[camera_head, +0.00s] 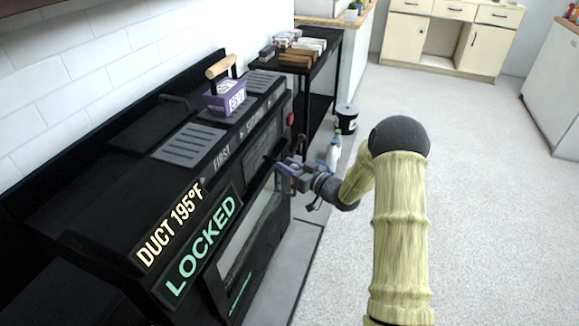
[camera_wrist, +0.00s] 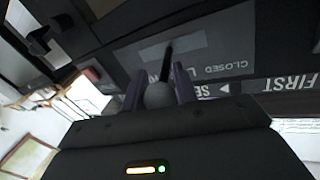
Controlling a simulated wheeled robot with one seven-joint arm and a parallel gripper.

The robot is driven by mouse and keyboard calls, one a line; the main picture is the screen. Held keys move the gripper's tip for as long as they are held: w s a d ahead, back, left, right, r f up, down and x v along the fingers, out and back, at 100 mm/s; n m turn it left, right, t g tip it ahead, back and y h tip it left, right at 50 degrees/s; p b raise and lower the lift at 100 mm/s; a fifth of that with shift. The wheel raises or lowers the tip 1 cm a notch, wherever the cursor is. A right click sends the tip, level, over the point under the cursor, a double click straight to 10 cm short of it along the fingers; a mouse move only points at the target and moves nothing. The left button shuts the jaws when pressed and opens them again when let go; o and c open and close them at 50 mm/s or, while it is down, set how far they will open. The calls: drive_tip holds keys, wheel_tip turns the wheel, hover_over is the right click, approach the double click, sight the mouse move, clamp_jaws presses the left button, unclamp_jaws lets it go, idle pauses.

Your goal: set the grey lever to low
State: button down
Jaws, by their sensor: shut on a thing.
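The grey lever shows in the wrist view as a round grey knob (camera_wrist: 158,96) on a dark rod that reaches up to a grey plate (camera_wrist: 210,50). The plate reads "CLOSED" and part of another word beginning with L. My gripper (camera_wrist: 158,88) has its two purple fingers on either side of the knob, shut on it. In the head view my gripper (camera_head: 287,166) is at the front of the black machine (camera_head: 115,205), at the right part of its face. The lever is too small and dark to make out there, and its exact setting is hard to tell.
The machine has signs reading "DUCT 195°F" (camera_head: 170,224) and "LOCKED" (camera_head: 203,246). A black side table (camera_head: 318,62) with stacked items, a white bottle (camera_head: 333,155) and a black bucket (camera_head: 346,118) lie beyond. The floor at right is clear.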

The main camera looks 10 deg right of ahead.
drive_tip(key=shift+w+d+r, duration=0.15)
drive_tip(key=shift+w+d, duration=0.5)
drive_tip(key=shift+w, duration=0.1)
drive_tip(key=c, duration=1.1)
unclamp_jaws()
drive_tip(key=shift+a, duration=0.1)
drive_tip(key=p+v, duration=0.3)
drive_tip(key=v, duration=1.4)
drive_tip(key=shift+s, duration=0.25)
